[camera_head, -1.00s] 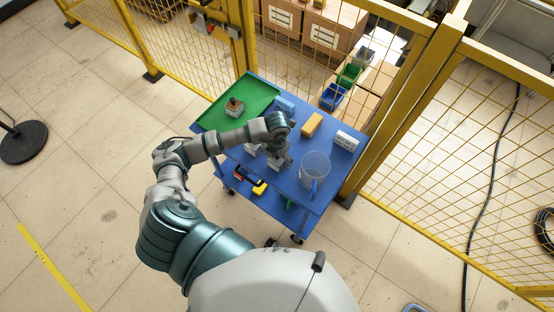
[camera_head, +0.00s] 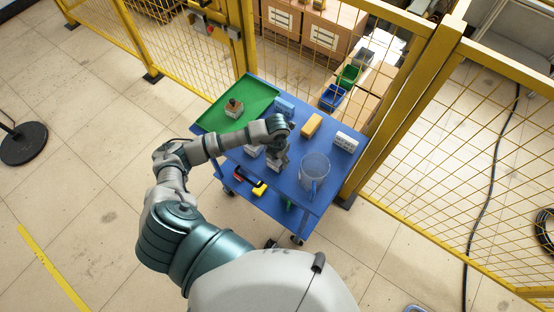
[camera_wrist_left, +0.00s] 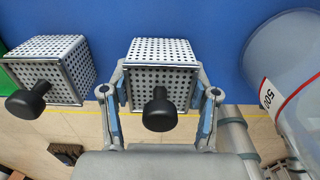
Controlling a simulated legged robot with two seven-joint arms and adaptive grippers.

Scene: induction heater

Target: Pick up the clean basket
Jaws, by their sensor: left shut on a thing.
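A clean basket (camera_wrist_left: 160,52), a perforated metal box with a black knob, sits between the fingers of my left gripper (camera_wrist_left: 159,92) in the left wrist view. The gripper is shut on its sides. In the head view my left gripper (camera_head: 277,160) is low over the blue cart, and its wrist partly hides the basket. A second perforated basket (camera_wrist_left: 52,68) with a black knob stands to the left, apart from the gripper. It is partly visible in the head view (camera_head: 252,152). My right gripper is not in view.
The blue cart (camera_head: 308,205) also bears a green tray (camera_head: 215,115) with a brownish basket (camera_head: 234,107), a clear beaker (camera_head: 314,172), a yellow block (camera_head: 311,126) and a white block (camera_head: 346,141). Yellow mesh fencing (camera_head: 420,150) stands close behind the cart.

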